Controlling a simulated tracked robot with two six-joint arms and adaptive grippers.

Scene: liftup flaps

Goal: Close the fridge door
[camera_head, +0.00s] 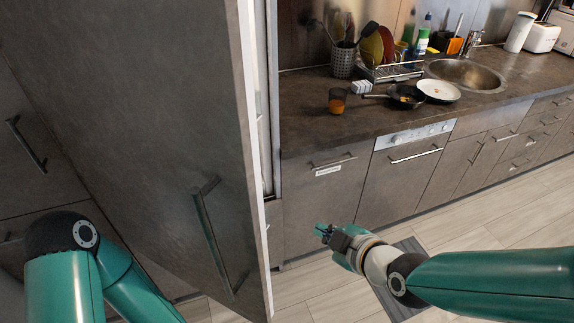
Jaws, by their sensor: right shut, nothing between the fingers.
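The fridge door (150,110) is a tall grey-brown panel standing open, filling much of the left half of the head view. Its bar handle (212,235) is on the face toward me, near the free edge. A narrow strip of the white fridge interior (261,90) shows just past the door's edge. My right gripper (322,231) is shut and empty, to the right of the door's edge and apart from it in the picture. My left arm comes in at the lower left, in front of the cabinets and door. My left gripper is not in view.
A dark counter (300,125) runs to the right with a glass (337,101), pans (405,97), a dish rack (390,70) and a sink (465,75). A dishwasher (405,170) and drawers lie below. A dark mat (410,250) lies on the otherwise clear floor.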

